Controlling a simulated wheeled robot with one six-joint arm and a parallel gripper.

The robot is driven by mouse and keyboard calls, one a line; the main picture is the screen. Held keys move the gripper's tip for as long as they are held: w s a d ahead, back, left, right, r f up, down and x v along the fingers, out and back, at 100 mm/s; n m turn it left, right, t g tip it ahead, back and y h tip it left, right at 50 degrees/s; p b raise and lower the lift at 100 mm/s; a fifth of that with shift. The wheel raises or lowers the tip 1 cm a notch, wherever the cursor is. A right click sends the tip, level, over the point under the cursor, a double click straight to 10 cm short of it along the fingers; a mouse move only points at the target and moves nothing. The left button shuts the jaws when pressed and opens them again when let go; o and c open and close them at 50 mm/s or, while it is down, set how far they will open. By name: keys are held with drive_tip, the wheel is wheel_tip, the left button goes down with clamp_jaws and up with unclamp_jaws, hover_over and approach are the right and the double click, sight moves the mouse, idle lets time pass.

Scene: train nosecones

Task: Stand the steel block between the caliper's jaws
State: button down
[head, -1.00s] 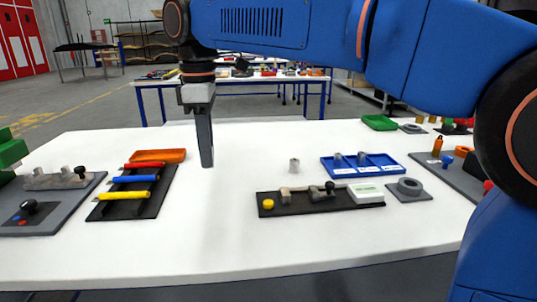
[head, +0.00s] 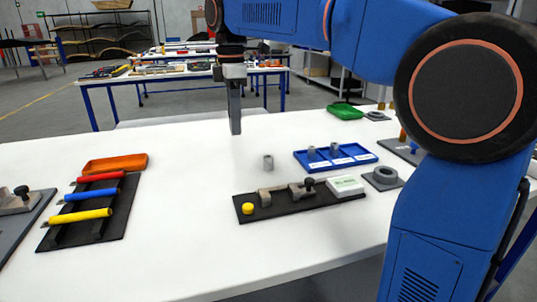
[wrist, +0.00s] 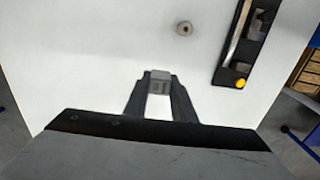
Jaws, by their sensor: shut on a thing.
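My gripper (wrist: 160,82) is shut on the steel block (wrist: 160,86), a small grey piece between the fingertips in the wrist view. In the head view my gripper (head: 236,132) points down over the far part of the white table, and the block cannot be made out there. The caliper (head: 298,189) is grey with a black knob and lies on a dark board, nearer the camera and right of my gripper. It also shows, partly cut off, at the upper right of the wrist view (wrist: 256,30). Its jaw gap is hard to make out.
A grey cylinder (head: 268,163) stands alone between my gripper and the caliper board. The board bears a yellow button (head: 247,208) and a white display box (head: 345,185). A blue tray (head: 357,159) and a grey ring (head: 385,177) are at right. An orange tray (head: 114,163) is left.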

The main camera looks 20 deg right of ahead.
sight(241, 165)
drive_tip(key=shift+w+d+f, duration=0.15)
drive_tip(key=shift+w+d, duration=0.2)
drive_tip(key=shift+d, duration=0.15)
wheel_tip(241, 165, down, 10)
drive_tip(key=shift+r, duration=0.15)
drive_tip(key=c, duration=1.9)
unclamp_jaws()
drive_tip(key=o, duration=0.4)
